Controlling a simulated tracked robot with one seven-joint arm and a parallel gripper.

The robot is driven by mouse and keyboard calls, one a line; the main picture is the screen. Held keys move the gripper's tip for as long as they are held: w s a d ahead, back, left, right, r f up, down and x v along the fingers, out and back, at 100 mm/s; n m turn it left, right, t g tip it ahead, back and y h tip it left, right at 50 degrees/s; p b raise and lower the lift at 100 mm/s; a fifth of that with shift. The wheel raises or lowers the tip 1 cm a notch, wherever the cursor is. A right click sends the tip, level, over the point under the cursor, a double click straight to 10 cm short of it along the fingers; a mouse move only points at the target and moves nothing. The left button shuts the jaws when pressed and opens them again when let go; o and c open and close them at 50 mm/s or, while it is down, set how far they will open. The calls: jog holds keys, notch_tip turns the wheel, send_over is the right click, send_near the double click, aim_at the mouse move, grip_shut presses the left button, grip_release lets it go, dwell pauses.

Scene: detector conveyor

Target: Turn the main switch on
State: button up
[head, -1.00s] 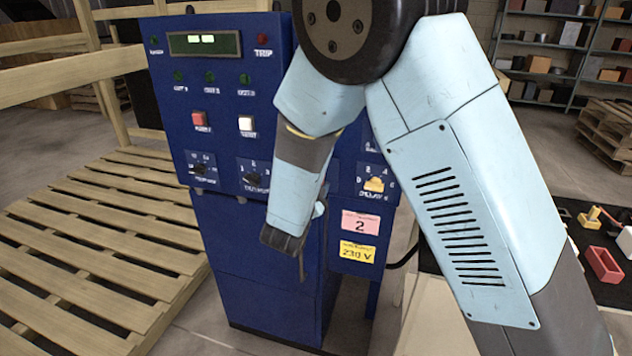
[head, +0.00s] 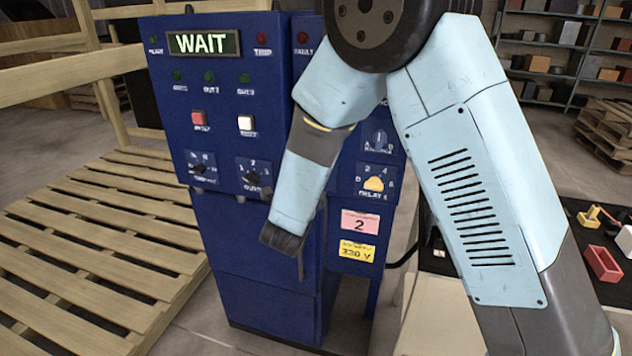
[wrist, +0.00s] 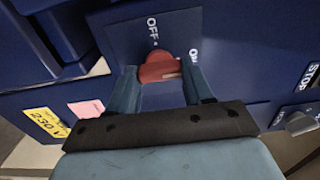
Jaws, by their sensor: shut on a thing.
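The main switch is a red knob (wrist: 158,68) in the wrist view, on a blue plate (wrist: 125,35) marked OFF above and ON to the right. A pale mark on the knob lies on its right side, toward the ON label. My gripper (wrist: 160,76) is shut on the knob, with one finger on each side. In the head view my arm hides the knob, and the fingertips cannot be made out. The display (head: 204,43) on the blue cabinet (head: 255,245) reads WAIT.
A red button (head: 198,118), a white button (head: 246,123) and several selector knobs sit on the cabinet front. A wooden pallet (head: 90,260) lies left; a dark table with small parts stands right.

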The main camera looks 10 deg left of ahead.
jog(key=shift+d+f, duration=0.15)
jog(key=shift+f, duration=0.15)
jog(key=o, duration=1.1)
jog(key=shift+r, duration=0.15)
jog(key=shift+c, duration=0.2)
jog(key=s+a, duration=0.1)
jog(key=s, duration=1.2)
jog(key=shift+s, duration=0.4)
jog(key=shift+a, duration=0.1)
